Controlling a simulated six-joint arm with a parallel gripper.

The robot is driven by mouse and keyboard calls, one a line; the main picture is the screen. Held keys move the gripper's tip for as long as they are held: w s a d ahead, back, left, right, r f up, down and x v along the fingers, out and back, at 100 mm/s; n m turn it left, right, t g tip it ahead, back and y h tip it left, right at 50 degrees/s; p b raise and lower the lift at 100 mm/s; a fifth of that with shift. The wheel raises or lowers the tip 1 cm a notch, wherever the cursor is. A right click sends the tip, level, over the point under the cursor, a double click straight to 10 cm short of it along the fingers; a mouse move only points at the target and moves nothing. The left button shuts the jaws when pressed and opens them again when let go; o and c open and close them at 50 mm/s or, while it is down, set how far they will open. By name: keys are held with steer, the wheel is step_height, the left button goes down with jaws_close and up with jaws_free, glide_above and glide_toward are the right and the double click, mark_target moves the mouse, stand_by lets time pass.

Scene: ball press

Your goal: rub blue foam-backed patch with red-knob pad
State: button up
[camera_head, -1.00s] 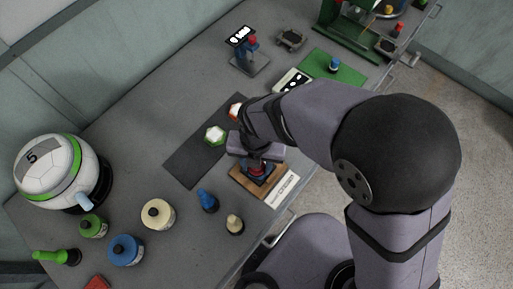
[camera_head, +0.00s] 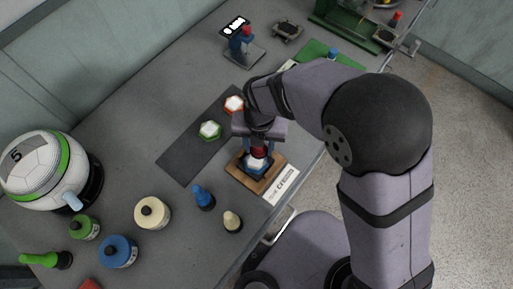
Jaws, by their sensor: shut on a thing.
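My gripper (camera_head: 258,147) is shut on the red knob (camera_head: 259,153) of the pad, just above the wooden board (camera_head: 268,184). On the board sits a blue holder, and a white piece with blue around it (camera_head: 257,163) shows just below the knob; it appears to be the blue foam-backed patch. The gripper and arm cover part of it. I cannot tell whether the pad touches the patch. A green-edged white patch (camera_head: 210,130) and an orange-edged white patch (camera_head: 234,104) lie on the dark mat to the left and behind.
A white label card (camera_head: 283,188) lies at the board's right. A soccer-ball-like machine (camera_head: 45,168) stands at left. A stand with a red knob (camera_head: 243,40) is at the back. The table edge is close on the right.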

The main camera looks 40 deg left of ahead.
mark_target(254, 170)
steer(key=shift+w+f+b, duration=0.2)
steer(key=shift+w+b, duration=0.1)
steer(key=shift+w, duration=0.05)
steer(key=shift+s+d+r+p, duration=0.1)
steer(key=shift+s+d+p, duration=0.1)
steer(key=shift+s, duration=0.4)
steer(key=shift+s+d+r+p, duration=0.1)
steer(key=shift+s+d, duration=0.1)
steer(key=shift+s, duration=0.4)
steer(key=shift+s+d+p, duration=0.15)
steer(key=shift+s+d, duration=0.25)
steer(key=shift+s, duration=0.5)
steer(key=shift+s+d+p, duration=0.15)
steer(key=shift+s+d, duration=0.2)
steer(key=shift+s, duration=0.5)
step_height(254, 170, up, 3)
steer(key=shift+w+a+p, duration=0.1)
steer(key=shift+p, duration=0.75)
steer(key=shift+r+p, duration=0.65)
steer(key=shift+p, duration=0.1)
step_height(254, 170, up, 4)
steer(key=p, duration=0.3)
